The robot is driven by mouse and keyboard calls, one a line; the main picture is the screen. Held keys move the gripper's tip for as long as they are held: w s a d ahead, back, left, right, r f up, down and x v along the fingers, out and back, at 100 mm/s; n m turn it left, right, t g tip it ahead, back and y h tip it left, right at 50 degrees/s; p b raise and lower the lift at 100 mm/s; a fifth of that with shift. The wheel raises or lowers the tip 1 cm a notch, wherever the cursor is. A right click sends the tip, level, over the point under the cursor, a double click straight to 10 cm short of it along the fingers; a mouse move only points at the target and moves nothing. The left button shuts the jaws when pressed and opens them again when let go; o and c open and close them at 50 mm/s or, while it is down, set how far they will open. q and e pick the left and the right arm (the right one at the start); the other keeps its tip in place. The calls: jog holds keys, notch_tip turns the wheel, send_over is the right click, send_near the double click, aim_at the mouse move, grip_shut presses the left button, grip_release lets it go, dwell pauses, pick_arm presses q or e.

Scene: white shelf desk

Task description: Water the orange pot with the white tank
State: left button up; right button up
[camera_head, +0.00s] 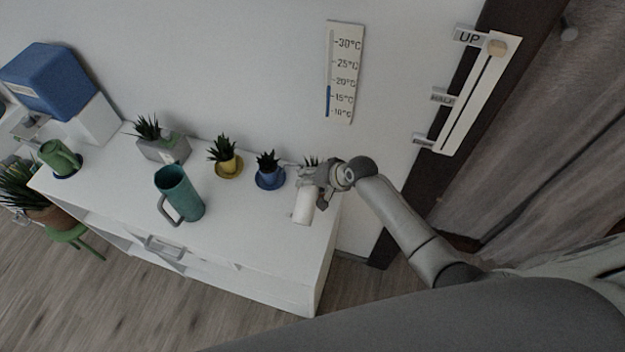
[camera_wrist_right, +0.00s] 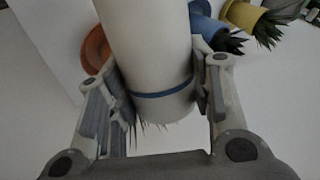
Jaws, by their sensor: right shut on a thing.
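My right gripper (camera_head: 318,178) is shut on the white tank (camera_head: 303,206), a white cylinder, at the right end of the desk. In the right wrist view the tank (camera_wrist_right: 150,45) with a blue band stands between the fingers of the right gripper (camera_wrist_right: 160,100). The orange pot (camera_wrist_right: 97,48) shows at the left behind the tank, partly hidden by it. In the head view only some leaves of a plant show above the gripper, and the pot is hidden. My left gripper is not in view.
A blue pot (camera_head: 268,178) and a yellow pot (camera_head: 229,165) stand left of the gripper on the white desk (camera_head: 240,235). A teal pitcher (camera_head: 178,194) stands further left, with a grey planter (camera_head: 163,147) behind it. The front right desktop is clear.

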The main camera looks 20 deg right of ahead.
jog(key=shift+w+d+m+g+y, duration=0.15)
jog(key=shift+m+g+y, duration=0.3)
jog(key=shift+g, duration=0.45)
dwell(7.1)
